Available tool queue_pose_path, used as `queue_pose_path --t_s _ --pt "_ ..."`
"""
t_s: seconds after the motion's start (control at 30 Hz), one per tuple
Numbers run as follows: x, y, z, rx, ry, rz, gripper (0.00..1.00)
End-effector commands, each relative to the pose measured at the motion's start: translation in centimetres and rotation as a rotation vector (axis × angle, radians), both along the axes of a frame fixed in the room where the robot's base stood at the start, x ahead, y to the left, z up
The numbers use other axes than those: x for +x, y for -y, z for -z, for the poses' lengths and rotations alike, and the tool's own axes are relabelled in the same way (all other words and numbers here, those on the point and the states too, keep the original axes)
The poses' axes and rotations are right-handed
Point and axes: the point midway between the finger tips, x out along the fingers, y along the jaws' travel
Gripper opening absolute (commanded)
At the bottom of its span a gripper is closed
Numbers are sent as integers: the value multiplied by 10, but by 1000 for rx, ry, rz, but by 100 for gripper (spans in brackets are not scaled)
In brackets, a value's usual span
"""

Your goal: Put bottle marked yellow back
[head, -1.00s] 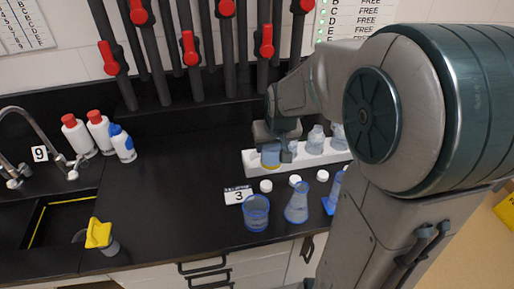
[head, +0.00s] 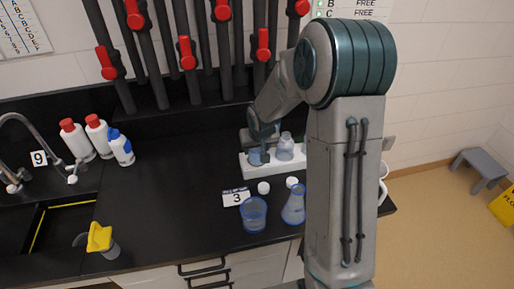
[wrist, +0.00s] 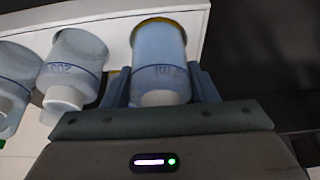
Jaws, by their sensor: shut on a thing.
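My gripper (head: 262,138) is at the left end of the white rack (head: 245,168) on the black counter. Its fingers are shut on a clear bluish bottle (wrist: 160,65) with a white cap, a blue line and a handwritten label. In the wrist view a yellow edge shows at the bottle's far end, where it meets the rack. The bottle appears to sit in the rack's end hole, but its base is hidden. In the head view the bottle (head: 256,158) is partly covered by my gripper.
Another bottle (wrist: 75,65) stands in the rack beside the held one. A blue-rimmed beaker (head: 253,215), a flask (head: 293,205), loose white caps (head: 263,188) and a "3" sign (head: 236,197) stand in front. My arm hides the rack's right part.

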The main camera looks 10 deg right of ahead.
Motion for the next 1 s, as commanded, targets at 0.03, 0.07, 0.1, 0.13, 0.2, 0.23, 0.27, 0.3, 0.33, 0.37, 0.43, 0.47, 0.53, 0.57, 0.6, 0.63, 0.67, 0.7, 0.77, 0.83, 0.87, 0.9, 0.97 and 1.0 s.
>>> queue_pose_path --t_s 0.03,0.07,0.1,0.13,0.2,0.23,0.27,0.3,0.33,0.37,0.43,0.47,0.53,0.57,0.6,0.63,0.67,0.7,0.77,0.83,0.87,0.9,0.97,1.0 --pt "0 -1 4 0 0 -2 19" --pt "0 -1 6 1 0 -1 19" --pt "0 0 8 0 1 0 19" --pt "0 0 9 0 2 0 19" --pt "1 0 9 0 3 0 19" --pt "1 0 9 0 3 0 19" --pt "0 0 9 0 3 0 19" --pt "0 0 9 0 3 0 19" --pt "0 0 9 0 3 0 19" --pt "0 0 9 0 3 0 19" --pt "0 0 12 0 3 0 19" --pt "0 0 13 0 3 0 19" --pt "0 0 12 0 2 0 67" --pt "0 0 12 0 2 0 75" --pt "0 0 12 0 2 0 75" --pt "0 0 12 0 2 0 75" --pt "0 0 12 0 2 0 75" --pt "0 0 12 0 2 0 75" --pt "0 0 12 0 2 0 75" --pt "0 0 11 0 2 0 75" --pt "0 0 11 0 2 0 75" --pt "0 0 10 0 2 0 75" --pt "0 0 6 0 2 0 75" --pt "-1 0 4 0 4 1 75"
